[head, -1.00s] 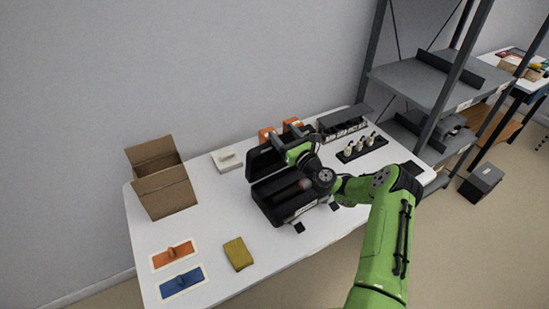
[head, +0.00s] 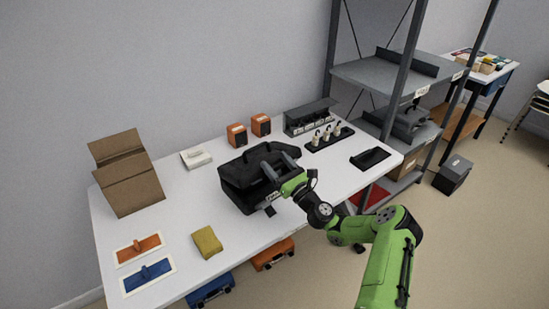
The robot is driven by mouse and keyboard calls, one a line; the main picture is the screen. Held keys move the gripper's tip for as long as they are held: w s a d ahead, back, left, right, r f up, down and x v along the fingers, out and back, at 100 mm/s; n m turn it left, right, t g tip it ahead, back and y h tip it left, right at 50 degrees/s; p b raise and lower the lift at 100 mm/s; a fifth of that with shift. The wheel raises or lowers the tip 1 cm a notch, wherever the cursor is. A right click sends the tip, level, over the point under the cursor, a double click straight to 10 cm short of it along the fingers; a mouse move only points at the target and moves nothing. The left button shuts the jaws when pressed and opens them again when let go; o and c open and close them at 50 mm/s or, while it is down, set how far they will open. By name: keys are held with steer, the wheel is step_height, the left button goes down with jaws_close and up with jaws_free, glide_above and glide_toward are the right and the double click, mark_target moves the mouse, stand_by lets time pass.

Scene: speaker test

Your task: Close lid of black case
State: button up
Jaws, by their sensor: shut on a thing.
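A dark gap seems to show between lid and base at the front left, but whether the lid touches the base is hard to tell. My gripper (head: 270,172) is over the front right part of the case, with its grey fingers shut on the lid. The fingers and green wrist hide part of the lid's front edge.
A cardboard box (head: 134,190) stands at the left. A black tray (head: 370,158) lies at the right.

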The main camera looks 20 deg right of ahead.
steer(key=f, duration=0.1)
steer(key=f+b, duration=0.1)
steer(key=f, duration=0.2)
steer(key=shift+s+d+f, duration=0.1)
steer(key=shift+s+f, duration=0.05)
steer(key=shift+s, duration=0.25)
steer(key=shift+c, duration=1.2)
steer(key=shift+o, duration=0.5)
steer(key=shift+w+r, duration=0.1)
steer(key=shift+r, duration=0.1)
steer(key=shift+o, duration=1.2)
steer(key=o, duration=1)
steer(key=shift+r, duration=0.25)
steer(key=shift+o, duration=0.2)
steer(key=p+v, duration=0.2)
steer(key=v, duration=1.3)
steer(key=shift+s, duration=0.35)
